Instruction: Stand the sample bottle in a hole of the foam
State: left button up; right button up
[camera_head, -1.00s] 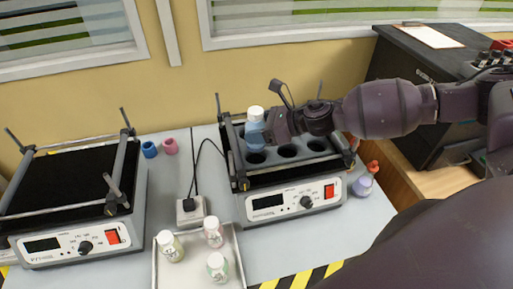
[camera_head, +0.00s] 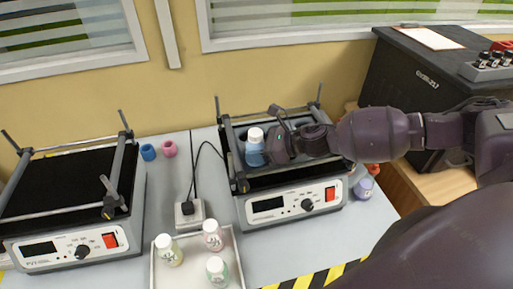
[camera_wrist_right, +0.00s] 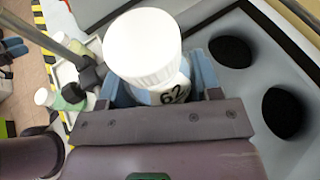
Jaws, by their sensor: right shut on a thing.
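The sample bottle (camera_head: 255,152) has a white cap and a blue body. In the right wrist view, the bottle (camera_wrist_right: 143,50) shows a label reading 62. My right gripper (camera_head: 268,150) is shut on it and keeps it upright at the left front part of the grey foam. The foam (camera_wrist_right: 257,78) lies on the right shaker and has round dark holes; two are clear beside the bottle in the wrist view. The bottle's base is hidden, so I cannot tell how far it is in a hole. My left gripper is out of view.
The right shaker (camera_head: 318,187) has upright posts and side bars around the foam. A second shaker (camera_head: 60,246) stands at left. A tray (camera_head: 196,270) with several bottles is in front.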

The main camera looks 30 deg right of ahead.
jog(key=o, duration=1)
jog(key=shift+f, duration=0.1)
jog(key=shift+o, duration=0.2)
jog(key=shift+d+r, duration=0.1)
jog(key=shift+r, duration=0.1)
jog(key=v, duration=0.9)
jog(key=shift+s+d, duration=0.15)
jog(key=shift+s, duration=0.15)
jog(key=shift+v, duration=1.15)
